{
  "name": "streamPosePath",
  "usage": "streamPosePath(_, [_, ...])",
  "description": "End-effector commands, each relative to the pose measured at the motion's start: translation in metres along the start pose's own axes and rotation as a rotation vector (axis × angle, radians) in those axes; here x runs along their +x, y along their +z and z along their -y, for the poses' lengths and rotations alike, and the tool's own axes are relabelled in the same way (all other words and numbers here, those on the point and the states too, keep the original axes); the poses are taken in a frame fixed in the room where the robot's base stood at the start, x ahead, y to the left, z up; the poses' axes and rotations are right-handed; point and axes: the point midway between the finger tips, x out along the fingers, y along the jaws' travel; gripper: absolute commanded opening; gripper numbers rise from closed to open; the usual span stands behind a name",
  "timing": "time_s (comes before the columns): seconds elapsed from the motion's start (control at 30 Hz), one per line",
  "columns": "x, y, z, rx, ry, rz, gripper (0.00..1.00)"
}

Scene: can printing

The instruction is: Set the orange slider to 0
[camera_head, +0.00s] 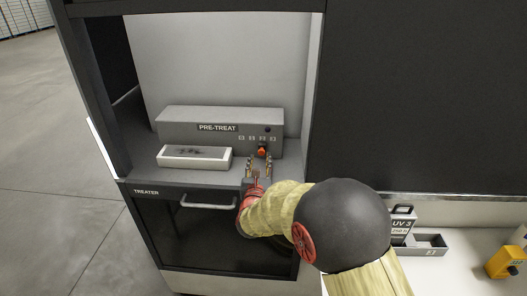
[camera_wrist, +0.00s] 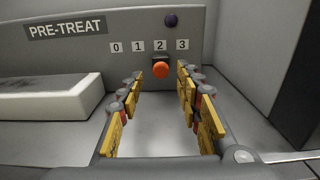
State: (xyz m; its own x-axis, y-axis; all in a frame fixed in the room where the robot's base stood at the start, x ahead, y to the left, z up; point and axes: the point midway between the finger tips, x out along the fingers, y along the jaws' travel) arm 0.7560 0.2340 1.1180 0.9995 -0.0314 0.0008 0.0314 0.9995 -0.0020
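The orange slider (camera_head: 262,152) is a round knob on the front of the grey PRE-TREAT box (camera_head: 180,133). In the wrist view the orange slider (camera_wrist: 161,70) sits under the number 2 of a scale reading 0 to 3 from left to right. My gripper (camera_head: 258,165) is in front of the box. In the wrist view my gripper (camera_wrist: 160,78) is open, with its yellow-padded fingers apart on the left and right of the knob. The fingers look empty, and whether a fingertip touches the box cannot be told.
A white tray (camera_head: 164,159) with dark contents stands left of my gripper; its edge also shows in the wrist view (camera_wrist: 60,103). The dark treater cabinet wall (camera_head: 400,90) is close on the right.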

Motion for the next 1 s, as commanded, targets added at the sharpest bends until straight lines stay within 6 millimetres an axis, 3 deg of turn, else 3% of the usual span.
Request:
streamPosePath(0.2, [0.035, -0.002, 0.002, 0.001, -0.003, 0.001, 0.35])
streamPosePath(0.4, [0.055, -0.001, 0.002, 0.002, -0.003, 0.0, 0.35])
streamPosePath(0.77, [0.06, 0.0, 0.002, 0.002, -0.002, -0.001, 0.34])
streamPosePath(1.0, [0.059, 0.0, 0.002, 0.002, -0.002, 0.0, 0.21])
